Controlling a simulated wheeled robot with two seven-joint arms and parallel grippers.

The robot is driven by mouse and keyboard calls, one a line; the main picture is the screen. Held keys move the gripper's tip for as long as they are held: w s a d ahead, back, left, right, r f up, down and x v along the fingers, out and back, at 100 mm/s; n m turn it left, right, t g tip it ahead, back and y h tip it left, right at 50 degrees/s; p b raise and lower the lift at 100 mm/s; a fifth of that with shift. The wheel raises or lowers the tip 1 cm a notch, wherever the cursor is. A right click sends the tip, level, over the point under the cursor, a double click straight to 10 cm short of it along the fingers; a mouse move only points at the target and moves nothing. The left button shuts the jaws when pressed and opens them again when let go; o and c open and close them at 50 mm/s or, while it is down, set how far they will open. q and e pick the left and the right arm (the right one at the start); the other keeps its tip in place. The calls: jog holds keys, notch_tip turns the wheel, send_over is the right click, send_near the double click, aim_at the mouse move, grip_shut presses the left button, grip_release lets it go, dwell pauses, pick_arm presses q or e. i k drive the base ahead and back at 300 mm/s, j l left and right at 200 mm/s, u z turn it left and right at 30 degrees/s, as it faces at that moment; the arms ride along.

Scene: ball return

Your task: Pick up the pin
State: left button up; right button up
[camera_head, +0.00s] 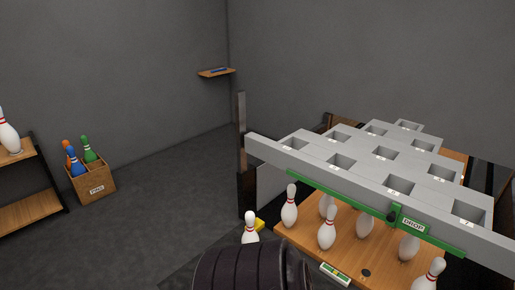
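Several white bowling pins with red neck stripes stand upright on the wooden deck, among them a front pin (327,234) and a left one (289,208). Another white pin (250,229) shows left of the deck, its lower part hidden behind a dark ribbed cylinder, probably part of my arm. A white pin (8,136) stands on the shelf at the far left. Blue, orange and green pins (88,151) stick out of a wooden box. Neither gripper's fingers can be seen.
A grey rack (360,160) with square openings hangs over the deck (300,240), with a green bar marked DROP (414,225) along its front. The wooden box (97,187) stands on open grey floor. A small wall shelf (216,72) is behind.

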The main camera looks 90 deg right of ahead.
aim_at(250, 235)
jog(key=z, duration=2.7)
jog(key=i+u, duration=0.4)
jog(key=i, duration=0.5)
